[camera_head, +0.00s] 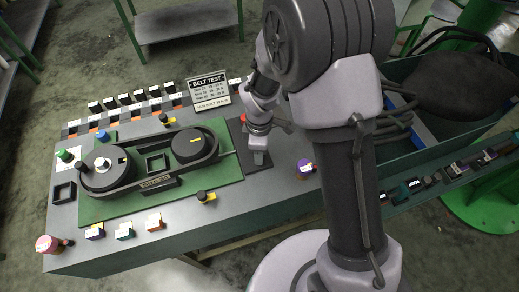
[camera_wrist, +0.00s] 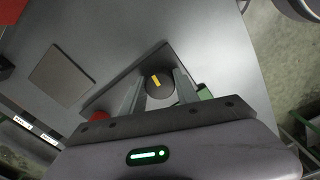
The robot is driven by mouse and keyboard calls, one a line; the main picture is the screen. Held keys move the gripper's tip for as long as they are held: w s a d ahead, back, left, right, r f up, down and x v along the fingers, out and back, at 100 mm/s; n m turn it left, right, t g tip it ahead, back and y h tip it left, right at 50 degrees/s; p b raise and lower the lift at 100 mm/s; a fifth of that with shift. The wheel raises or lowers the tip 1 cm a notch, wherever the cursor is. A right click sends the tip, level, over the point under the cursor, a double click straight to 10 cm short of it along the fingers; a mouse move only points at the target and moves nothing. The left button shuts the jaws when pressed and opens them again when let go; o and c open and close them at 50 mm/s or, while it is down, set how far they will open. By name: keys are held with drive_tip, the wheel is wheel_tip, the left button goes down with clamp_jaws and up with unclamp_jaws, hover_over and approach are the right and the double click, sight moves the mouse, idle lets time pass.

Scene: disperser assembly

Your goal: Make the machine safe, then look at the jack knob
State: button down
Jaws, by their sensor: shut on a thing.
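My gripper (camera_head: 258,157) is over the bench just right of the green base plate. In the wrist view its two fingers (camera_wrist: 158,88) stand on either side of a dark round knob with a yellow stripe (camera_wrist: 156,80), and they are shut on it. The knob sits on a dark square plate (camera_wrist: 127,80), which shows in the head view as a dark panel (camera_head: 233,128). The gripper hides the knob there. The belt machine (camera_head: 155,182) has two pulleys. Two black knobs with yellow marks (camera_head: 203,197) (camera_head: 165,119) stand beside it. I cannot tell which is the jack knob.
A belt test sign (camera_head: 208,93) and a row of small black and white blocks (camera_head: 125,99) stand at the back. A green bin (camera_head: 425,145) with black belts lies further right. Coloured parts (camera_head: 125,231) line the front.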

idle(0.4)
drive_tip(key=c, duration=0.9)
unclamp_jaws()
wheel_tip(320, 180, up, 18)
drive_tip(key=p, duration=0.4)
drive_tip(key=shift+f+p, duration=0.25)
drive_tip(key=shift+p, duration=0.05)
drive_tip(key=s+d+m+t+y+b, duration=0.1)
drive_tip(key=s+d+m+t+b, duration=0.2)
drive_tip(key=s+m+b, duration=0.4)
drive_tip(key=s+d+m+t+y+b, duration=0.1)
drive_tip(key=s+d+m+b, duration=0.4)
drive_tip(key=m, duration=0.8)
drive_tip(key=s+t+b, duration=0.1)
drive_tip(key=s+b, duration=0.2)
drive_tip(key=s, duration=0.2)
drive_tip(key=shift+r+m+t, duration=0.25)
drive_tip(key=shift+m+t, duration=0.15)
